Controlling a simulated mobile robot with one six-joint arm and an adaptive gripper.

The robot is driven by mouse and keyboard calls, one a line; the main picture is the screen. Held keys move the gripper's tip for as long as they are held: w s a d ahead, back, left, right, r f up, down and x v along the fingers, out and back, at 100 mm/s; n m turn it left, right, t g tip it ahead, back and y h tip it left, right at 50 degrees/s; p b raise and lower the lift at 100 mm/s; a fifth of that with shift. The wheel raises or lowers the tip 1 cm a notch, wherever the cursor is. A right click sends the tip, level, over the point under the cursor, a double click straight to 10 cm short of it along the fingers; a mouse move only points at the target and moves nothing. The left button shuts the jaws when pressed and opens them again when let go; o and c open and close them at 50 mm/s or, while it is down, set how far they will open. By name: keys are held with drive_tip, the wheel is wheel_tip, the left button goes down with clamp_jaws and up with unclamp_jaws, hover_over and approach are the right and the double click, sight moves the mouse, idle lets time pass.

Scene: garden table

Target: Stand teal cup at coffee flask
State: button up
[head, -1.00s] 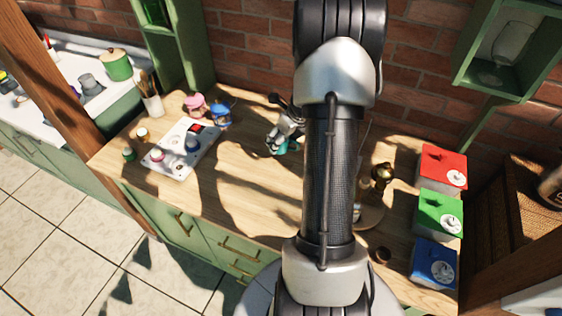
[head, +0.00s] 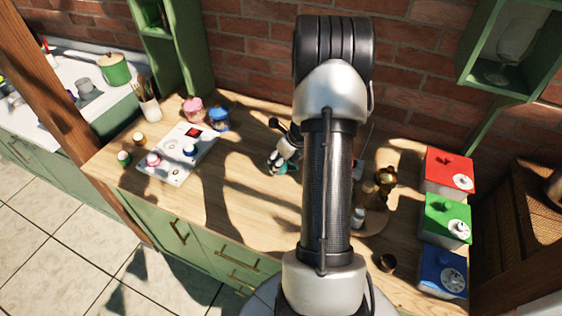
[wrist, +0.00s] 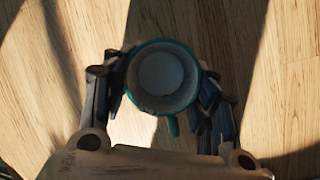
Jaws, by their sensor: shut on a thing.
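The teal cup (wrist: 163,78) is upright between the fingers of my gripper (wrist: 160,95) in the wrist view, seen from above, with its handle toward the wrist. My gripper is shut on it. In the head view, my gripper (head: 283,163) and a bit of the teal cup (head: 291,168) show just left of my arm, over the middle of the wooden counter. I cannot tell whether the cup touches the counter. I cannot make out for sure which thing is the coffee flask; a brass-coloured vessel (head: 386,178) stands right of my arm, and my arm hides part of that area.
A round wooden board (head: 374,224) with a small bottle (head: 357,217) is partly behind my arm. Red (head: 447,165), green (head: 443,213) and blue (head: 438,264) boxes line the right end. A white panel (head: 177,165) and jars stand left. The counter between is clear.

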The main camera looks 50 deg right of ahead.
drive_tip(key=shift+f, duration=0.2)
drive_tip(key=o, duration=1.2)
drive_tip(key=shift+r, duration=0.15)
